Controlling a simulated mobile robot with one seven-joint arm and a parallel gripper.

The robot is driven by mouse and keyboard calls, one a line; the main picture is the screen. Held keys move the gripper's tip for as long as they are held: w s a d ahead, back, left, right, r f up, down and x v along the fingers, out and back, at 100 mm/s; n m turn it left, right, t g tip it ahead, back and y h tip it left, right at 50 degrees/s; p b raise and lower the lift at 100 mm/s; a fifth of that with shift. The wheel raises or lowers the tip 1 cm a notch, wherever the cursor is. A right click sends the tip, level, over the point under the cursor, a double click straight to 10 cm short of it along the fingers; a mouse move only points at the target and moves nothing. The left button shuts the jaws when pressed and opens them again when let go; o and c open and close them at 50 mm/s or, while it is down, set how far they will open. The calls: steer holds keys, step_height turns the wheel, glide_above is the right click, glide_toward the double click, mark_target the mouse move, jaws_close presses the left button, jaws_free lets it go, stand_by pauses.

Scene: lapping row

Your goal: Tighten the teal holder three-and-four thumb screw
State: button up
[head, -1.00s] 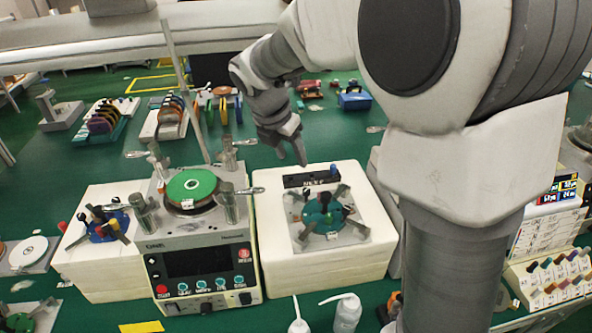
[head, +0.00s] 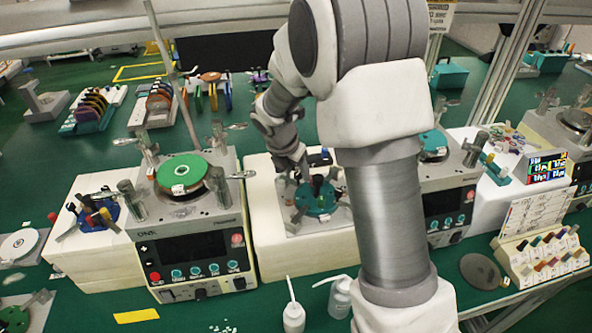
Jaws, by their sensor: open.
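The teal holder (head: 317,198) sits on a grey plate on top of a white block (head: 268,243), in the middle of the head view. Dark knobs and posts stand on and around it; I cannot tell which is the three-and-four thumb screw. My gripper (head: 291,178) points down at the holder's left rear edge, close above it. The fingers are small in view and partly merge with the dark parts behind, and nothing shows between them. I cannot tell whether they touch the holder. My arm hides the right side of the block.
A lapping machine with a green disc (head: 186,172) and upright clamps stands just left of the block. A similar machine (head: 447,205) stands to the right. A blue holder (head: 97,214) sits at far left. White squeeze bottles (head: 293,316) stand in front. A rack of coloured pegs (head: 545,262) is at right.

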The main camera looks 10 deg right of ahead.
steer(key=shift+c, duration=0.2)
jaws_close()
stand_by(0.3)
steer(key=m, duration=0.2)
steer(key=m+g+h+p, duration=0.1)
steer(key=m, duration=0.1)
steer(key=shift+w+a+m+g, duration=0.15)
steer(key=shift+m+g, duration=0.15)
steer(key=m+g+p, duration=0.1)
steer(key=m, duration=0.3)
steer(key=shift+w+m+g+p, duration=0.2)
steer(key=shift+m+g+p, duration=0.1)
steer(key=shift+g+p, duration=0.1)
steer(key=m+g, duration=0.1)
steer(key=m, duration=0.1)
steer(key=m+p, duration=0.1)
steer(key=m, duration=0.1)
steer(key=shift+w+m+g, duration=0.2)
steer(key=shift+m+g, duration=0.1)
steer(key=shift+g, duration=0.1)
steer(key=shift+w+m+g+y+p, duration=0.1)
steer(key=shift+m+g+y+p, duration=0.2)
steer(key=shift+m, duration=0.75)
steer(key=shift+w+m+g+y, duration=0.1)
steer(key=shift+m+g, duration=0.3)
steer(key=shift+m, duration=0.65)
